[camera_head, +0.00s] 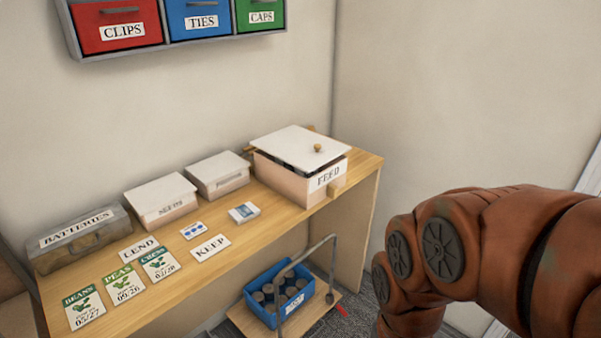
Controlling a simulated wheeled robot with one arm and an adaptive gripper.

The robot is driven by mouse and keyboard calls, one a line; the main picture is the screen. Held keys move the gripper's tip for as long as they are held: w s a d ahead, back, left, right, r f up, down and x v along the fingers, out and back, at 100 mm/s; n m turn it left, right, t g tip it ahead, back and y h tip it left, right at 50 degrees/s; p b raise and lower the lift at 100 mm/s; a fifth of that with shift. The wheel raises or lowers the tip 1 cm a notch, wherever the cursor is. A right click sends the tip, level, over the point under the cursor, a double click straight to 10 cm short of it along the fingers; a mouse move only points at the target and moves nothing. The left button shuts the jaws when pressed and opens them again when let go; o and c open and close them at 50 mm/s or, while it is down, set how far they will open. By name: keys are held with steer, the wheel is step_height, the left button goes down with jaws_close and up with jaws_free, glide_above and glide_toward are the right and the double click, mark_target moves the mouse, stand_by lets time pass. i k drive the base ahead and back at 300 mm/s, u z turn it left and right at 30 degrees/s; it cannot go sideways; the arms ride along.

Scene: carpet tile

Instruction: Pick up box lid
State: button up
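A white box lid (288,146) with a small round wooden knob (317,148) lies on top of a pale box (278,179) at the right end of the wooden shelf. A dark gap shows between the lid and the box's front rim. The box's front label seems to read FEED. Two smaller pale boxes, one in the middle (160,200) and one beside the large box (217,176), also have white lids. My brown arm fills the lower right, apart from the boxes. My gripper is outside the picture.
A grey BATTERIES case (80,238), seed packets (122,284) and label cards (210,247) lie on the shelf (190,275). Below stands a trolley with a blue crate (262,303) of cans. Coloured drawers (200,18) hang above.

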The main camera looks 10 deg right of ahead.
mark_target(307, 150)
steer(key=z, duration=1.35)
steer(key=i, duration=1.15)
steer(key=u, duration=3.15)
